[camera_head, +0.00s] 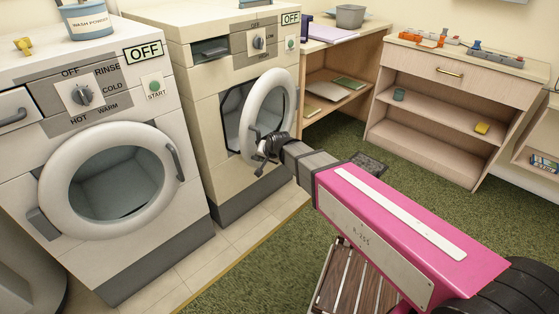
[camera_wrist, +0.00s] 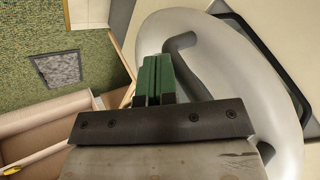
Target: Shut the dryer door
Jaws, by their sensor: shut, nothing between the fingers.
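The dryer (camera_head: 196,60) is the right-hand cream machine. Its round white door (camera_head: 274,108) stands partly open, swung out from the dark opening (camera_head: 234,110). My gripper (camera_head: 262,156) is at the lower part of the door, by its grey handle. In the wrist view my gripper's green fingers (camera_wrist: 153,78) are together with nothing between them. They lie over the white door ring (camera_wrist: 225,60), close to the grey handle (camera_wrist: 182,45). Whether the fingers touch the door or handle cannot be told.
A washer (camera_head: 62,130) with a closed round door stands left of the dryer. A wooden shelf (camera_head: 337,60) adjoins the dryer on the right, with a drawer cabinet (camera_head: 450,90) beyond. Green carpet (camera_head: 400,175) lies open in front, with a grey floor grate (camera_head: 372,160).

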